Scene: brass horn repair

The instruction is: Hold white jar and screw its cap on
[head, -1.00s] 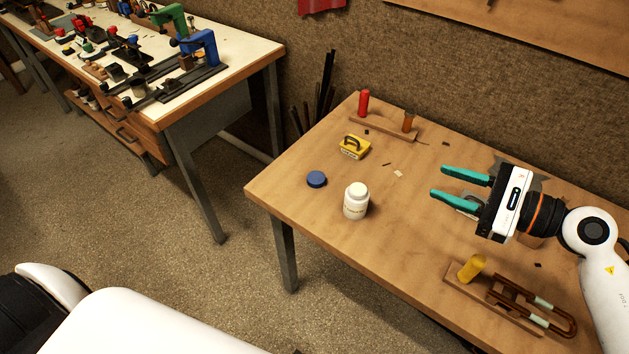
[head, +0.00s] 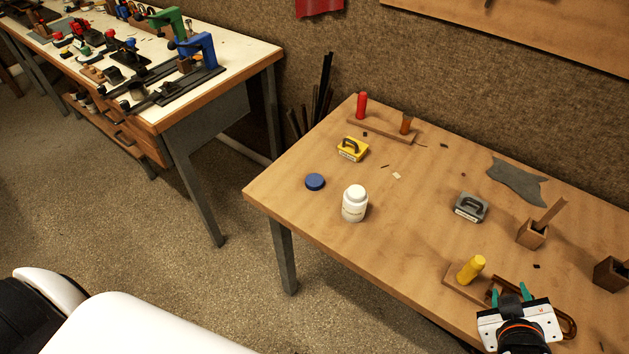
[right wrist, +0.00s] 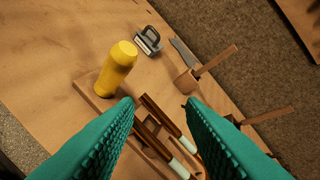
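The white jar (head: 355,204) stands upright near the left front of the wooden table, with its narrower white neck on top. A round blue cap (head: 315,182) lies flat on the table just left of the jar, apart from it. My right gripper (head: 508,291) is at the table's front right, over the wooden rack with brown rods, well away from the jar. In the right wrist view its teal fingers (right wrist: 162,125) are spread apart with nothing held between them. My left gripper is outside the head view.
A yellow-handled tool (head: 471,269) stands on the wooden rack left of my right gripper. A yellow block (head: 353,149) is behind the jar and a grey block (head: 471,207) to its right. Small wooden holders (head: 533,232) stand further right. The table around the jar is mostly clear.

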